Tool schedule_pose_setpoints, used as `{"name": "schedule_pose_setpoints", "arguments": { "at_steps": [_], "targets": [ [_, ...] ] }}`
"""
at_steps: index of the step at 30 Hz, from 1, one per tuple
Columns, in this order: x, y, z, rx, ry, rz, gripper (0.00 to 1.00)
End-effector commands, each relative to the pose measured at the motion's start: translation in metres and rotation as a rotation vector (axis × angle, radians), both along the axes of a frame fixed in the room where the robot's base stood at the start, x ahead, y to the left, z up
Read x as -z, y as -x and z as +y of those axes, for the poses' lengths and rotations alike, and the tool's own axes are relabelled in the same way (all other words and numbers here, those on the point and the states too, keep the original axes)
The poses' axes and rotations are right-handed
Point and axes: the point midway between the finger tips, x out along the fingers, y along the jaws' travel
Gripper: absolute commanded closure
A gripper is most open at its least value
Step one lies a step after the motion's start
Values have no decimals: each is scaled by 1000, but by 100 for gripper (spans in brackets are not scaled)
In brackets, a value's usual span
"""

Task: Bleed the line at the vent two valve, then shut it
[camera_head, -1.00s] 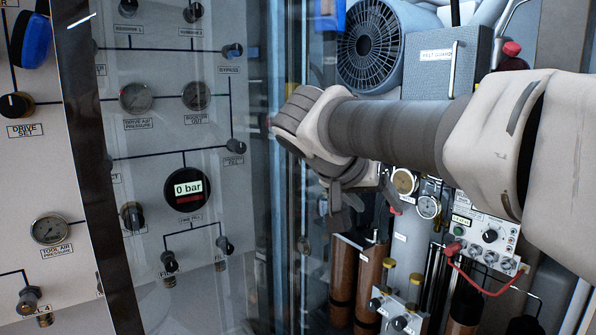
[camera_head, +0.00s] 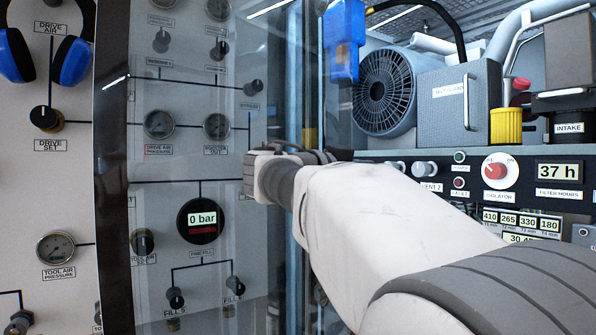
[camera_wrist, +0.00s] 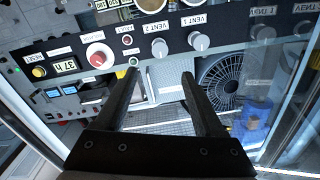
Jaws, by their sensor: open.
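The vent two valve is a grey knob (camera_head: 425,168) above its "VENT 2" label on the dark panel, just left of two small indicator lights. It also shows in the wrist view (camera_wrist: 159,47), where the picture is turned over, between the vent one knob (camera_wrist: 199,41) and the red isolator knob (camera_wrist: 99,55). My gripper (camera_wrist: 160,74) is open and empty. In the wrist view the knob shows beyond the gap between the fingertips, apart from both. How far the knob is turned cannot be told. In the head view my arm hides most of the gripper.
A fan (camera_head: 386,91), a grey belt guard box (camera_head: 452,101) and a yellow cap (camera_head: 506,125) sit above the panel. A blue item (camera_head: 343,40) hangs at the top.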

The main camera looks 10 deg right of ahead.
Motion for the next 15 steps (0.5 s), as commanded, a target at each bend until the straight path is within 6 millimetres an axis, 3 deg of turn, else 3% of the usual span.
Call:
{"name": "schedule_pose_setpoints", "arguments": {
  "at_steps": [9, 15],
  "targets": [
    [-2, -26, -67, 5, 2, 1, 29],
    [-1, -38, -97, 3, 1, 3, 29]
  ]
}}
